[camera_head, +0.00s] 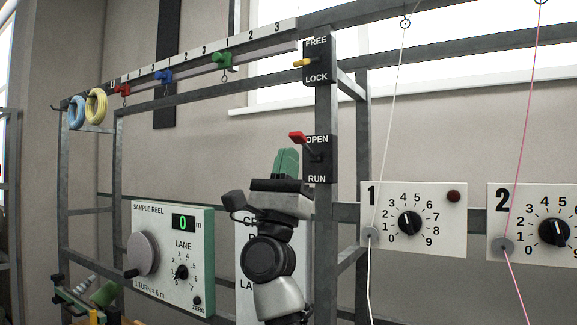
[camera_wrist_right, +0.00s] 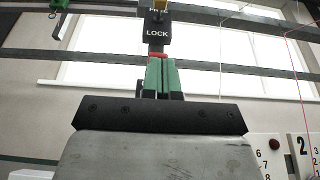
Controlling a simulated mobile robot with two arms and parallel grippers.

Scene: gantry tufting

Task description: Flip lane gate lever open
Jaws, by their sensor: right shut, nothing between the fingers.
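The lever with a red handle (camera_head: 297,137) sits on the black OPEN/RUN plate (camera_head: 317,170). Its handle points up and left, level with the word OPEN. My right gripper (camera_head: 287,160) has green fingers, shut and empty, pointing up just below the red handle. In the right wrist view the red handle (camera_wrist_right: 158,55) shows just past the tips of the shut fingers (camera_wrist_right: 160,75). I cannot tell whether they touch. The OPEN/RUN plate is mostly hidden there by my gripper.
Above is a FREE/LOCK plate (camera_head: 316,62) with a yellow lever (camera_head: 302,63). A sample reel panel (camera_head: 150,215) stands left of my arm. Numbered dial panels (camera_head: 430,190) and threads are at right.

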